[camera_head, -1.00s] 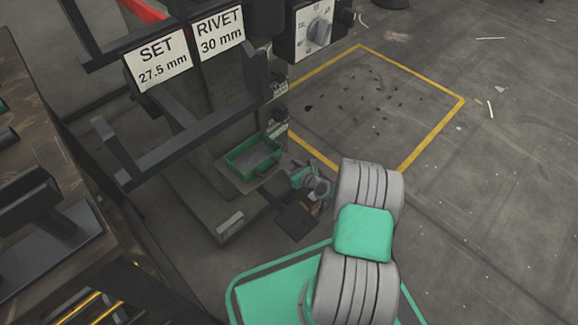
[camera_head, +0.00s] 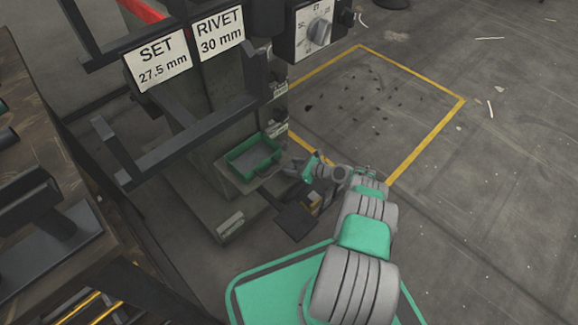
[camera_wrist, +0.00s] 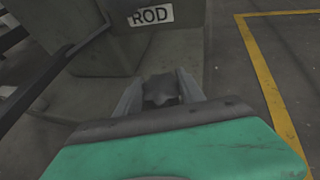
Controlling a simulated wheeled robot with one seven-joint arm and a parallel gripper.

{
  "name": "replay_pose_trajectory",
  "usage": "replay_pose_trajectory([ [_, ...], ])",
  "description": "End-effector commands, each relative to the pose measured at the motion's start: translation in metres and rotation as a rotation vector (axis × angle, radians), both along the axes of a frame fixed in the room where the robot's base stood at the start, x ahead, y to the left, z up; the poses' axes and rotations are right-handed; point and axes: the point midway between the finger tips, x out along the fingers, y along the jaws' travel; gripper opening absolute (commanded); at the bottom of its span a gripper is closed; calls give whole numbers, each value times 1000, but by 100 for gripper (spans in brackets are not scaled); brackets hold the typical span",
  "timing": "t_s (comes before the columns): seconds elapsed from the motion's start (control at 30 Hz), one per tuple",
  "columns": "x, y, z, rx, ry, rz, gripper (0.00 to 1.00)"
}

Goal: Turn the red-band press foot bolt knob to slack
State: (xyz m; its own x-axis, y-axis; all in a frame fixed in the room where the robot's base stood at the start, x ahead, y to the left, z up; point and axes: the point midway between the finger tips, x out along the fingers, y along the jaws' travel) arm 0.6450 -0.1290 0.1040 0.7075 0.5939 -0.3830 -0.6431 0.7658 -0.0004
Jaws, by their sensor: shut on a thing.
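The press (camera_head: 222,85) stands at the upper middle of the head view, with a red band (camera_head: 142,9) at the top edge. My gripper (camera_head: 292,165) is low at the press's right side in the head view, pointing left towards its base. In the wrist view my two grey fingers (camera_wrist: 160,92) are shut on a small dark knob (camera_wrist: 160,88), which fits the foot bolt knob. Most of the knob is hidden by the fingers and my green wrist. Its pointer or marks cannot be seen.
A green tray (camera_head: 254,158) and a dark pedal (camera_head: 295,221) are close to my gripper. A dial box (camera_head: 314,30) is above. A ROD label (camera_wrist: 151,15) is on the press. A dark bench (camera_head: 60,200) stands left. Yellow-lined floor (camera_head: 375,105) is clear apart from scraps.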

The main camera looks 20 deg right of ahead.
Motion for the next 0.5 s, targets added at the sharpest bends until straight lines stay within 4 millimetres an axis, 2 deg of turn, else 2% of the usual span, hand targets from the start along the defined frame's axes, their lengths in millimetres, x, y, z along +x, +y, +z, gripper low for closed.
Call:
replay_pose_trajectory([
  [0.43,1,1,0,0,0,8,5],
  [0.47,1,1,0,0,0,8,46],
  [0.5,1,1,0,0,0,8,50],
])
